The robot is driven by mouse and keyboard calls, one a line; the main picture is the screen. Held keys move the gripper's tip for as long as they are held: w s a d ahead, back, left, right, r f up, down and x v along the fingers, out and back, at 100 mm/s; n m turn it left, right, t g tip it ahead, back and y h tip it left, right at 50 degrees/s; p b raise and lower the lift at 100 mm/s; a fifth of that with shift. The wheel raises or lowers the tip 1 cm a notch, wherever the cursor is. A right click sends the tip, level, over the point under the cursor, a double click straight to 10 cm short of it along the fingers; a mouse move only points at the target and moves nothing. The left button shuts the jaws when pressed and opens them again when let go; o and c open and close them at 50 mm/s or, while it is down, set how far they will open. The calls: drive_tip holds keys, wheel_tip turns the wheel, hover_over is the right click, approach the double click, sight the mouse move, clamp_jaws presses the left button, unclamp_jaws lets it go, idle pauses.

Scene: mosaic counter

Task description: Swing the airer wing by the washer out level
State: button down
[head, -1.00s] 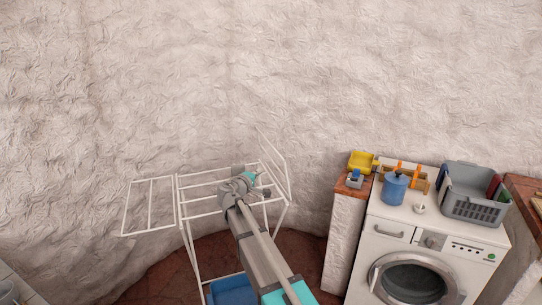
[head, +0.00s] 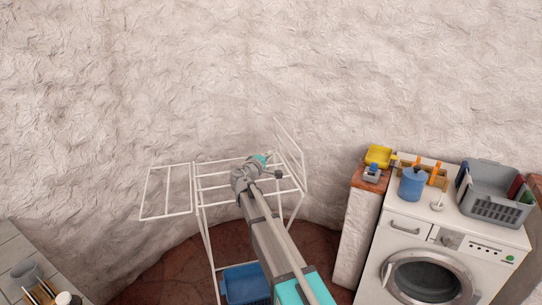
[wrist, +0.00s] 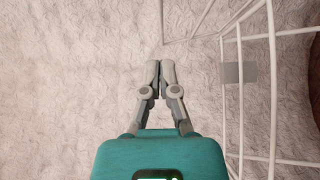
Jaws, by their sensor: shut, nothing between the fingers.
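The white wire airer (head: 213,188) stands by the wall, left of the washer (head: 449,225). Its wing by the washer (head: 299,153) is tilted steeply up from the deck's right end. The other wing (head: 167,192) lies out about level on the left. My gripper (wrist: 160,62) is shut and empty in the wrist view. White airer bars (wrist: 240,105) run along the right of that view, apart from the fingertips. In the head view, my arm reaches over the deck, with its teal end near the tilted wing; the fingertips are hard to make out there.
A blue basket (head: 246,284) sits low under the airer. A narrow wall with a brick top (head: 365,180) separates airer and washer. A blue container (head: 412,184) and grey basket (head: 492,207) stand on the washer. The rough wall (head: 120,90) is close behind.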

sight(292, 141)
drive_tip(key=w+d, duration=0.8)
drive_tip(key=shift+d, duration=0.4)
drive_tip(key=shift+a, duration=0.15)
idle(0.3)
